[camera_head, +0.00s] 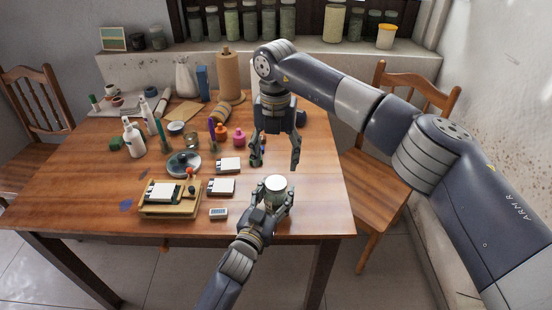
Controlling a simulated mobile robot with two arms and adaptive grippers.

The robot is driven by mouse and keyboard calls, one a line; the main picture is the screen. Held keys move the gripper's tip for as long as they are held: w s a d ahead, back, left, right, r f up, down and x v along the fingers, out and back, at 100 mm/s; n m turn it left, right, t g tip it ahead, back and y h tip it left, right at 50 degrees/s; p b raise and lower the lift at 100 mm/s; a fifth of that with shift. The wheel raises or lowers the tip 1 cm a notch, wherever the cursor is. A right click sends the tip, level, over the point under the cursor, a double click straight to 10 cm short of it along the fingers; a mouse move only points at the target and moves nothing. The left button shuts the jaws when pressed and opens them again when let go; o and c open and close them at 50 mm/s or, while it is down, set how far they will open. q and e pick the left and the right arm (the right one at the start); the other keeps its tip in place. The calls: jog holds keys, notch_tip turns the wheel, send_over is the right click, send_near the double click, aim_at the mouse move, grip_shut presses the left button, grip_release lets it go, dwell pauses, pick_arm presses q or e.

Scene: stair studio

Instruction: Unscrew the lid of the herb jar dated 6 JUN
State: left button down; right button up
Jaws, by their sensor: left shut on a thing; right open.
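A jar with a pale, whitish lid (275,182) stands near the front right of the wooden table. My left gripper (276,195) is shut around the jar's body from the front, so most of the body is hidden. No date can be read on it. My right gripper (276,163) is open and empty and points down, just behind and above the lid, apart from it. A small dark green item near its left finger is partly hidden.
White cards (221,187) lie left of the jar, with a small grey device (219,214) and a wooden tray (170,211). Bottles and a paper roll (230,75) stand farther back. The tabletop right of the jar (325,205) is clear. Several jars line the back ledge.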

aim_at(276, 182)
jog(key=m, duration=0.3)
jog(key=shift+m, duration=0.4)
jog(key=m, duration=0.3)
jog(key=shift+m, duration=0.4)
jog(key=m, duration=0.8)
jog(key=shift+f, duration=0.1)
jog(key=shift+m, duration=0.3)
jog(key=shift+f, duration=3.95)
jog(key=c, duration=1.1)
